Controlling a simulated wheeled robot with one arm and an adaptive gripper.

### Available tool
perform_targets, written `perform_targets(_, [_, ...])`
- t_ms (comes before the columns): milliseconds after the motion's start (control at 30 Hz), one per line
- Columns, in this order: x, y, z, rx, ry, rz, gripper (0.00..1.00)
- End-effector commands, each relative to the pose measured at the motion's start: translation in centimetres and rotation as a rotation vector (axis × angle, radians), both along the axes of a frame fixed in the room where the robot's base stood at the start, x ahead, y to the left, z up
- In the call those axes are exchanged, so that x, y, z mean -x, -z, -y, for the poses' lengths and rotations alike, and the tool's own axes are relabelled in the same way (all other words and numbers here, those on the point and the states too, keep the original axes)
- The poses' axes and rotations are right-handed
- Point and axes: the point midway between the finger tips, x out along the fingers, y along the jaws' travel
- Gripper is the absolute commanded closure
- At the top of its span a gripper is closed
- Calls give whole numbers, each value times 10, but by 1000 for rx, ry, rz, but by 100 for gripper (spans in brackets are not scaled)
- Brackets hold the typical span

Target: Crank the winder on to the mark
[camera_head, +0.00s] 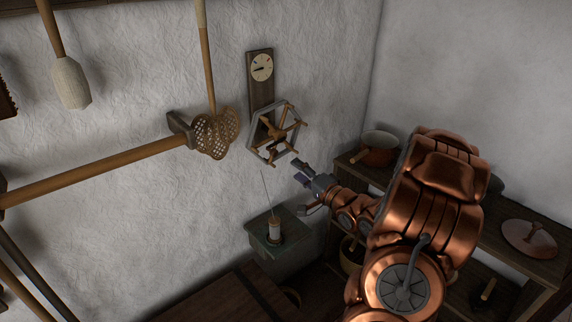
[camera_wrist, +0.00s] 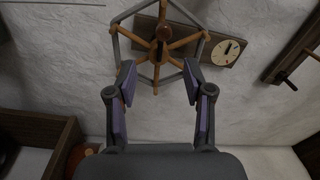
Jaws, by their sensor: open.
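The winder (camera_head: 275,132) is a six-sided grey frame with wooden spokes, mounted on the white wall below a dial (camera_head: 262,67) on a dark board. The dial has a cream face and a dark hand; small marks are too fine to read. In the wrist view the winder (camera_wrist: 147,43) is ahead, with a dark brown knob (camera_wrist: 163,31) near its middle and the dial (camera_wrist: 228,51) to the right. My gripper (camera_head: 302,172) is just below and right of the winder, apart from it. In the wrist view my gripper (camera_wrist: 158,78) is open, with nothing between its fingers.
A wooden pole (camera_head: 95,176) and a perforated scoop (camera_head: 215,135) are to the left. A shelf at right holds a copper pan (camera_head: 378,150) and a lid (camera_head: 530,238).

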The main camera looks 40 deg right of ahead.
Motion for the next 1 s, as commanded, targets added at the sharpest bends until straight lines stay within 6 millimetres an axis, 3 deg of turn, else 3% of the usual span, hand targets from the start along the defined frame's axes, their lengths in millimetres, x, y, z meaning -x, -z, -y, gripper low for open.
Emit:
perform_targets(100, [-4,11,8,227,7,-2,48])
perform_targets(300, [-12,9,19,678,18,11,48])
perform_targets(600, [-30,-2,12,1342,6,67,48])
perform_targets(800, [-39,-7,2,1634,-8,108,48])
perform_targets(1000, [-45,-12,-4,1727,-12,127,48])
